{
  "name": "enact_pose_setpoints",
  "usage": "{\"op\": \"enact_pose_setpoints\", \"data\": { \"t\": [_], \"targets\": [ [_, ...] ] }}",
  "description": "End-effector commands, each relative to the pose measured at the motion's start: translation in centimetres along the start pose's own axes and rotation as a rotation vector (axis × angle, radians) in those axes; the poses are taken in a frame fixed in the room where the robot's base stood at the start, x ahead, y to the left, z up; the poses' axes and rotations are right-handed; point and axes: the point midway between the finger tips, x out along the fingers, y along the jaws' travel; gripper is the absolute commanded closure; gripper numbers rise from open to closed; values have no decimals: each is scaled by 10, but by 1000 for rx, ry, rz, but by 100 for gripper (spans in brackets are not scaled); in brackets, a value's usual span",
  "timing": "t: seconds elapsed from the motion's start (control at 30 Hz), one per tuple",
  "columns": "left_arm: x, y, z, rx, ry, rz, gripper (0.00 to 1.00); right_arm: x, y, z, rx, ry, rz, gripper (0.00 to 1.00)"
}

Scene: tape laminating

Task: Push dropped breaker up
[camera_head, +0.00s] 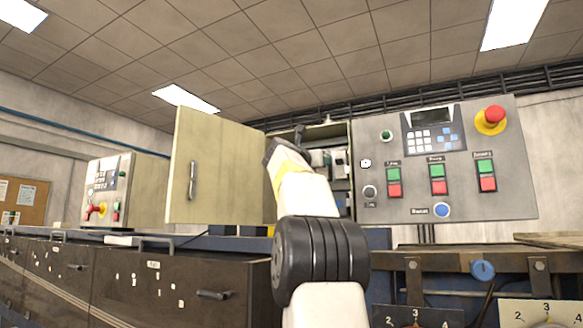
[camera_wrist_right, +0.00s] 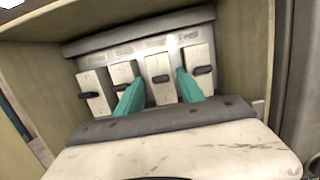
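In the right wrist view, a row of pale breakers sits inside the cabinet, each with a small dark lever. The visible breakers include the far left one (camera_wrist_right: 90,96), a middle one (camera_wrist_right: 160,92) and the far right one (camera_wrist_right: 201,66). The levers look roughly level along the tilted row, so I cannot tell which is dropped. My right gripper (camera_wrist_right: 160,80) is open, its teal fingers on either side of the middle breaker's lever; contact is unclear. In the head view my right gripper (camera_head: 299,134) reaches into the open cabinet (camera_head: 341,136). My left gripper is not in view.
The cabinet door (camera_head: 218,168) stands open on the left. A control panel (camera_head: 462,197) with a red emergency button (camera_head: 494,114) is on the right. Drawers (camera_head: 180,285) line the lower left. Cabinet walls (camera_wrist_right: 255,50) are close around my right gripper.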

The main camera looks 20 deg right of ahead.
Motion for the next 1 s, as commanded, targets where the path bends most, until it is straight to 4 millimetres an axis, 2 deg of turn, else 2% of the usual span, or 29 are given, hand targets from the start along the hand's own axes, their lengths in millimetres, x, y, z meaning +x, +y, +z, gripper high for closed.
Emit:
{"op": "enact_pose_setpoints", "data": {
  "t": [0.27,0.47,0.7,0.83,1.0],
  "targets": [
    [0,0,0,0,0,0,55,-5,0,0,0,2,1,55],
    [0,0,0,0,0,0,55,-28,0,0,1,2,4,55],
    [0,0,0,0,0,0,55,-64,1,0,1,3,4,55],
    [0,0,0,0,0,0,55,-75,0,-1,0,2,1,55],
    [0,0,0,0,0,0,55,-78,0,0,0,0,0,55]
  ]
}}
